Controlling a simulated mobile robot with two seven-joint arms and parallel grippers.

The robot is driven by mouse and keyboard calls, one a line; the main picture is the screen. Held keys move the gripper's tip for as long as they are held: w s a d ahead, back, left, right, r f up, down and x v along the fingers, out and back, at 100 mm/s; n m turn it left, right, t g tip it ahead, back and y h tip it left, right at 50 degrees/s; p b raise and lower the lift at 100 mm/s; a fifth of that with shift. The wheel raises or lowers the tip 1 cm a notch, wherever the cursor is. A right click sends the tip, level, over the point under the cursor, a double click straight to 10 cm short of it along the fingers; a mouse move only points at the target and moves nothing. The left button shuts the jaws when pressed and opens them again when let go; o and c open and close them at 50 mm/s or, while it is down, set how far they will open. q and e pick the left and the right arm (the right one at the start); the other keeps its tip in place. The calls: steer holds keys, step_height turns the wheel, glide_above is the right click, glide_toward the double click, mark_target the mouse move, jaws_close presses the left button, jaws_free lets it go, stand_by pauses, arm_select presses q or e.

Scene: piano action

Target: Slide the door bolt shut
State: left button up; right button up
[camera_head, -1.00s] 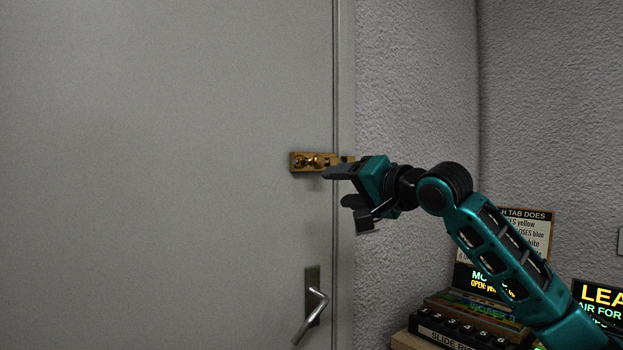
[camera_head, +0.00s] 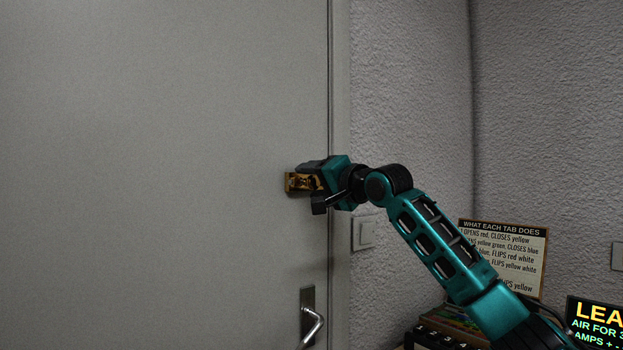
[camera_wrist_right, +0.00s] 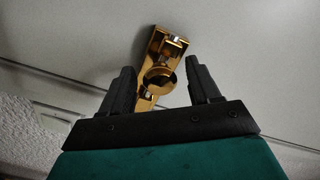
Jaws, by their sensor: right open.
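A brass door bolt (camera_head: 291,182) is fixed on the grey door near its right edge. My right gripper (camera_head: 312,184) is at the bolt and covers its right part in the head view. In the right wrist view the bolt (camera_wrist_right: 168,47) lies ahead, with its round knob (camera_wrist_right: 158,79) between the two dark fingers of my open right gripper (camera_wrist_right: 163,82). Gaps show between the knob and both fingers. The keeper on the frame side is hidden behind the gripper. My left gripper is not in view.
The door (camera_head: 160,180) has a lever handle (camera_head: 313,325) below the bolt. A light switch (camera_head: 365,232) is on the textured wall to the right. A sign with printed text (camera_head: 510,255) and a lit display (camera_head: 600,322) stand at the lower right.

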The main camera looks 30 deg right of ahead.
steer(key=shift+w, duration=0.45)
jaws_close()
stand_by(0.4)
